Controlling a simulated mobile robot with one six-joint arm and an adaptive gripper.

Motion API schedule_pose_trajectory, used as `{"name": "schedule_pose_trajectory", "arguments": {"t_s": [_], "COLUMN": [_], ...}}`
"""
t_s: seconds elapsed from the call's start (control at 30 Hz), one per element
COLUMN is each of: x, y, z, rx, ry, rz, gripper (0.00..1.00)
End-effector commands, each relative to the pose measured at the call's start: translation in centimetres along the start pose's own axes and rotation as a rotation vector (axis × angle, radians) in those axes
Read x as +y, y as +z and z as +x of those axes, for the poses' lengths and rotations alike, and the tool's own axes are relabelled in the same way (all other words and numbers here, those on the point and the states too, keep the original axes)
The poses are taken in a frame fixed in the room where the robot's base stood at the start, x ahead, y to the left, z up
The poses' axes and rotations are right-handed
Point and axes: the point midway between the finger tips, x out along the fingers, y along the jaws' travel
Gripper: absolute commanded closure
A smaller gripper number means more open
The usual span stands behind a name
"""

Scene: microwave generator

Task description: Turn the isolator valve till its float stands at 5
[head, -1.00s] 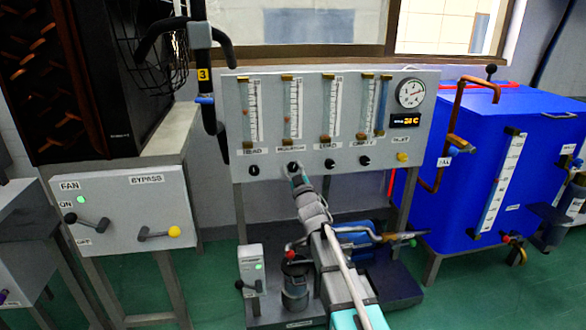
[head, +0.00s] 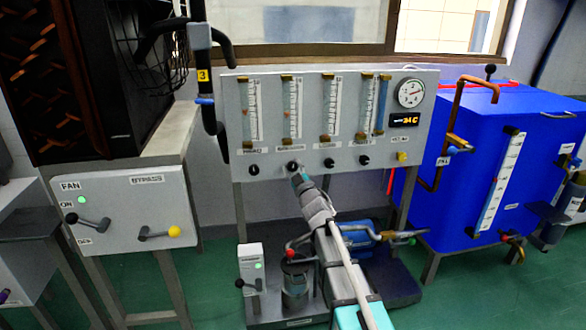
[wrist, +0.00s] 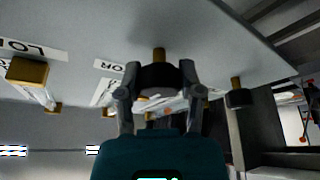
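The isolator valve (head: 293,167) is a small black knob, second from the left under the grey flowmeter panel. Above it stands the isolator tube (head: 291,108), with a small reddish float around mid-height. The scale numbers are too small to read. My gripper (head: 297,176) reaches the knob from below right. In the wrist view, the two fingers of my gripper (wrist: 160,75) lie on either side of the black isolator knob (wrist: 158,78) and appear to touch it. A brass stem shows beyond the knob. The float cannot be made out in the wrist view.
Other black knobs stand close by: one at left (head: 254,170) and two at right (head: 329,163) (head: 364,160). A blue tank (head: 470,200) stands further right, a lever box (head: 130,210) at left.

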Motion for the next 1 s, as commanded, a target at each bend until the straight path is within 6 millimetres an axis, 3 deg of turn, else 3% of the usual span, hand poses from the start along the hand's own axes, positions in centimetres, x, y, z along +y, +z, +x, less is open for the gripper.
{"name": "schedule_pose_trajectory", "arguments": {"t_s": [0.03, 0.13, 0.17, 1.0], "x": [-0.01, 0.00, 0.00, -0.06], "y": [0.01, 0.01, 0.01, 0.07], "z": [0.08, 0.04, 0.03, -0.09], "rx": [0.000, -0.001, -0.001, -0.003], "ry": [0.000, 0.000, 0.000, 0.042], "rz": [0.000, 0.000, 0.000, 0.102], "gripper": [0.39, 0.20, 0.19, 0.19]}}
